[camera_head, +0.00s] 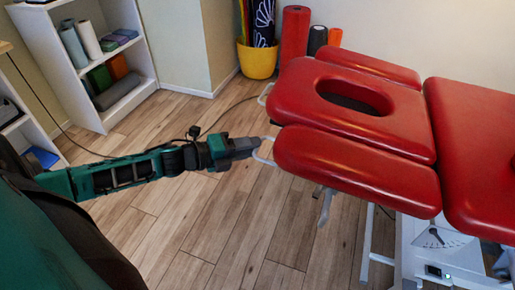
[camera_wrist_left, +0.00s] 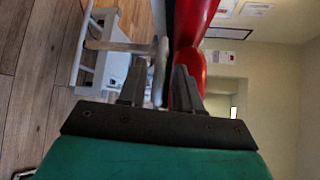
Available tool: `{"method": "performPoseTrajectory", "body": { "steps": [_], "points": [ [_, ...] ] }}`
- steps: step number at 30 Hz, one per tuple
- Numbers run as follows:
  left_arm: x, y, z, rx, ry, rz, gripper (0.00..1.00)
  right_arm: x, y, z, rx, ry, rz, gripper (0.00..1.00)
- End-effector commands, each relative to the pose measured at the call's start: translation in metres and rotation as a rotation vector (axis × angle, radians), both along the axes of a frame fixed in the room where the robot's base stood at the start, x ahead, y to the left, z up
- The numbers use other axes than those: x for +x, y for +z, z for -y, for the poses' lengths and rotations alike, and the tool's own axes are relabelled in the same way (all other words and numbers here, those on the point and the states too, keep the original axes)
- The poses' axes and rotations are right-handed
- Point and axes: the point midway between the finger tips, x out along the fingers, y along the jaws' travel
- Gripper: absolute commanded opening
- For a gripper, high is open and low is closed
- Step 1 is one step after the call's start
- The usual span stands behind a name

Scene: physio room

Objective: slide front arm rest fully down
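The front arm rest (camera_head: 355,170) is a red padded bar along the near side of the head section of the treatment table. It sits slightly below the face-hole cushion (camera_head: 350,103). A pale loop handle (camera_head: 264,153) sticks out of its left end; it also shows in the left wrist view (camera_wrist_left: 159,72). My left gripper (camera_head: 258,146) is at this handle. In the left wrist view, its two fingers (camera_wrist_left: 158,88) stand apart, with the handle between them and small gaps seeming to show beside it. My right gripper is not in view.
The far arm rest (camera_head: 368,67) has a similar loop handle. The white table frame (camera_head: 405,245) stands under the cushions at the right. White shelves (camera_head: 85,60) stand at the back left, and a yellow pot (camera_head: 257,62) by the wall. The wooden floor before the table is clear.

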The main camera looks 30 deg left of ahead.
Motion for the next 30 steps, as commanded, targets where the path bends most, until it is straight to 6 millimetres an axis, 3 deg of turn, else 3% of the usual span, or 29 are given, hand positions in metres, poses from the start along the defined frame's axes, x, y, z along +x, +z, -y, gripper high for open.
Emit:
{"method": "performPoseTrajectory", "body": {
  "steps": [7,19,30],
  "points": [
    [0.02,-0.005,0.011,0.0,0.001,0.001,0.34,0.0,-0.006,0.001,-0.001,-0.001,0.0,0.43],
    [0.024,-0.006,0.014,0.0,0.001,-0.001,0.34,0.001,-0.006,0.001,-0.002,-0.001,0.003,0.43],
    [0.023,-0.006,0.014,0.0,0.0,-0.001,0.0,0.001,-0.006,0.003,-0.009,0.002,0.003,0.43]
  ]
}}
